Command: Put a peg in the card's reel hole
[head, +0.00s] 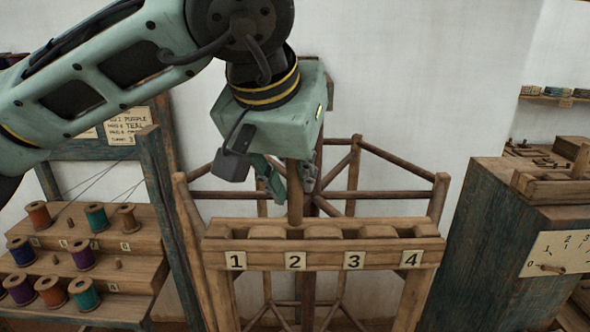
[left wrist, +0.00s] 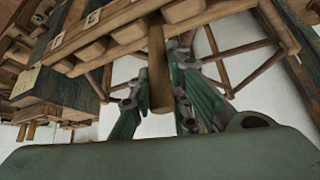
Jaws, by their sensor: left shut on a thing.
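My left gripper (head: 290,182) is shut on a wooden peg (head: 295,200). The peg is upright, with its lower end at the wooden rail (head: 325,257) by the number 2 label (head: 294,261). I cannot tell whether that end is inside a hole. The rail has labels 1 to 4 along its front, with rounded blocks behind. In the left wrist view the peg (left wrist: 158,75) stands between the fingers and reaches the rail's blocks. My right gripper is out of view.
A tiered rack (head: 125,243) at the left holds several coloured thread spools and small pegs. A wooden reel frame (head: 350,180) stands behind the rail. A dark cabinet (head: 478,250) with a numbered dial (head: 557,252) stands at the right.

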